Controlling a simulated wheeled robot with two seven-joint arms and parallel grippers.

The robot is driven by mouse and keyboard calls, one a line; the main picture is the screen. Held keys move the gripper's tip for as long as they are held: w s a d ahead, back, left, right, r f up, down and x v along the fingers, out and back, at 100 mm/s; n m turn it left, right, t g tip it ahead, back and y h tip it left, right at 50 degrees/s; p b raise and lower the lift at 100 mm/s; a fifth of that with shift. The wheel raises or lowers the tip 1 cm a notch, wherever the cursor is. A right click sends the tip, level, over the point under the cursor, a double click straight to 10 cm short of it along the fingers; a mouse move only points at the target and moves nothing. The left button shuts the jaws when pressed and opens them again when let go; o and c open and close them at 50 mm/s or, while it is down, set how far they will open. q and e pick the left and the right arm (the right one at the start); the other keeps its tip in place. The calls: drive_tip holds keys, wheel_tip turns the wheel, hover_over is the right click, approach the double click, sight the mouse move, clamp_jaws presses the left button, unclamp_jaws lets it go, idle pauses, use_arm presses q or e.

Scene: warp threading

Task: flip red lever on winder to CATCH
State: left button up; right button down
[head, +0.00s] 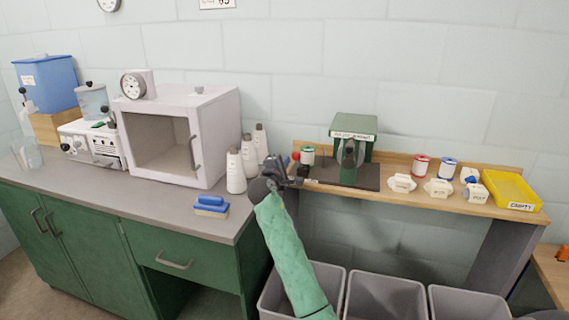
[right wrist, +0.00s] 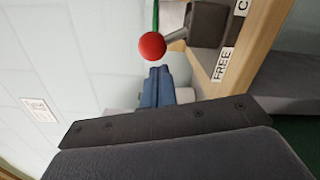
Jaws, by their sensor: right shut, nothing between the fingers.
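The winder (head: 353,130) is a green machine on a dark base on the wooden shelf. The lever's red ball (right wrist: 152,46) sits on a short grey rod from a dark block (right wrist: 208,25) in the right wrist view. The rod leans toward the side of the FREE label (right wrist: 222,64); a second label beside it is cut off after "C". In the head view the red ball (head: 295,157) shows just behind my right gripper (head: 297,181). The right gripper's closed fingers (right wrist: 158,85) are empty, close to the ball with no clear contact. My left gripper is out of view.
White bottles (head: 236,171) stand on the grey counter left of my right gripper. More spools, white blocks and a yellow tray (head: 512,190) lie to the right. Grey bins (head: 385,298) stand below.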

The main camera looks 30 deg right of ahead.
sight(296, 156)
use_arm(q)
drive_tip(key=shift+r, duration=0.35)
use_arm(e)
drive_tip(key=shift+s+d+r+m, duration=0.2)
drive_tip(key=shift+r+m, duration=0.2)
drive_tip(key=shift+m, duration=0.4)
drive_tip(key=shift+s+r+m, duration=0.1)
drive_tip(key=shift+r+m, duration=0.05)
drive_tip(key=shift+m, duration=0.15)
drive_tip(key=shift+s+d+r+m, duration=0.2)
drive_tip(key=shift+m, duration=0.35)
drive_tip(key=shift+s+d+r+m, duration=0.2)
drive_tip(key=shift+m, duration=0.35)
drive_tip(key=m, duration=0.1)
drive_tip(key=s+d+m, duration=0.1)
drive_tip(key=m, duration=0.1)
drive_tip(key=shift+s+d+r+m, duration=0.15)
drive_tip(key=shift+s+r+m, duration=0.15)
drive_tip(key=shift+r, duration=0.1)
drive_tip(key=shift+s+d+r+m+y, duration=0.1)
drive_tip(key=shift+s+d+m+y, duration=0.3)
drive_tip(key=shift+m, duration=0.6)
drive_tip(key=shift+s+d+m, duration=0.35)
drive_tip(key=shift+s+m, duration=0.05)
drive_tip(key=shift+m, duration=0.3)
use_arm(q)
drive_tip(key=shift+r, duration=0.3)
use_arm(e)
drive_tip(key=shift+r, duration=0.1)
